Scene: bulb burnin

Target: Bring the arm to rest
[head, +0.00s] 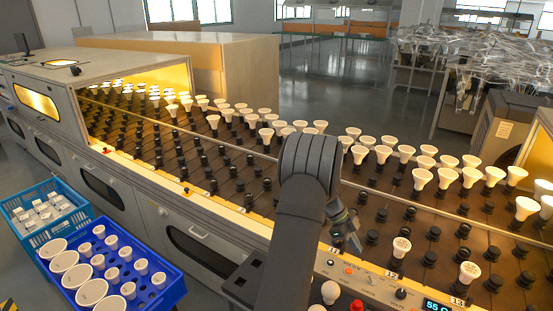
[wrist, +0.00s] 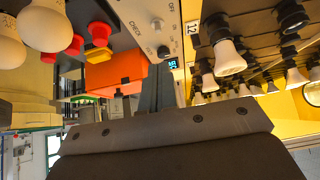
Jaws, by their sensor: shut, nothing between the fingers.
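My arm rises from the bottom middle of the head view and bends at a dark grey joint. My gripper (head: 353,243) hangs at the near edge of the conveyor, beside the control panel (head: 365,275). It is shut and empty, with no bulb touching its fingers that I can see. In the wrist view the dark gripper body fills the bottom, and the panel (wrist: 150,25) with its small lit display shows beyond it. My arm hides part of the conveyor and panel in the head view.
The conveyor (head: 240,180) carries rows of black sockets, many with white bulbs. Bulbs (head: 400,247) stand close to the right of my gripper. Blue crates (head: 175,290) of bulbs sit at lower left. Loose bulbs and a red button (head: 357,305) are near my arm. An orange box (wrist: 115,73) shows in the wrist view.

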